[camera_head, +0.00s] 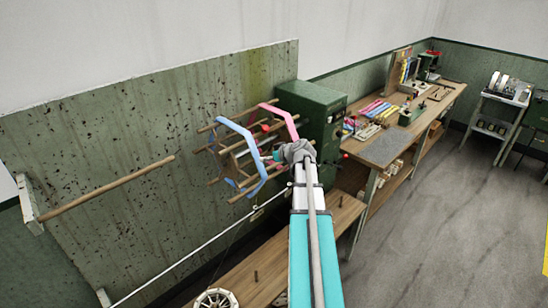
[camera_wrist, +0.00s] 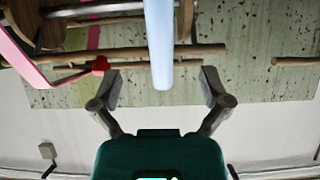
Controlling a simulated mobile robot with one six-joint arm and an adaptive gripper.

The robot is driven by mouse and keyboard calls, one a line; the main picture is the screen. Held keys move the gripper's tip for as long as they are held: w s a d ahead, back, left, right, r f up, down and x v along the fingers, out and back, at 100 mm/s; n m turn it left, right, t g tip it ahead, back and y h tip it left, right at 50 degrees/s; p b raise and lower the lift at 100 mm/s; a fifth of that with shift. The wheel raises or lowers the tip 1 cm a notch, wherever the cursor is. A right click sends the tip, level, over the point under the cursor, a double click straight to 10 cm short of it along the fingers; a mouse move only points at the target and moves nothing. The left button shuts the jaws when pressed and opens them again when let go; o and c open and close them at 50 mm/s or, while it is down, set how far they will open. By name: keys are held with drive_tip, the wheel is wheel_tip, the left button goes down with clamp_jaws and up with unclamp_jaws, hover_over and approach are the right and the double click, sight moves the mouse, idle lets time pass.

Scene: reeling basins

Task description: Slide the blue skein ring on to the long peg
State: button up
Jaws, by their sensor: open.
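The blue skein ring (camera_head: 238,129) hangs around the wooden arms of a reel (camera_head: 240,199) by the green wall. The long peg (camera_head: 110,187) is a bare wooden rod sticking out from a white bracket at the far left, well apart from the reel. My gripper (camera_head: 279,156) is at the right side of the reel, close to the ring. In the wrist view my gripper (camera_wrist: 160,84) is open, and a strand of the blue ring (camera_wrist: 158,45) runs between its fingers, apart from both. A rod end at the right there (camera_wrist: 295,61) looks like the long peg.
A pink ring (camera_head: 282,113) also sits on the reel. A green cabinet (camera_head: 313,110) stands just behind my gripper. A low wooden bench (camera_head: 330,225) and a thin white rail (camera_head: 200,247) run below. The space between reel and long peg looks clear.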

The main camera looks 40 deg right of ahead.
sight(257, 157)
drive_tip(key=shift+b+x, duration=2)
drive_tip(key=shift+x, duration=2.3)
clamp_jaws()
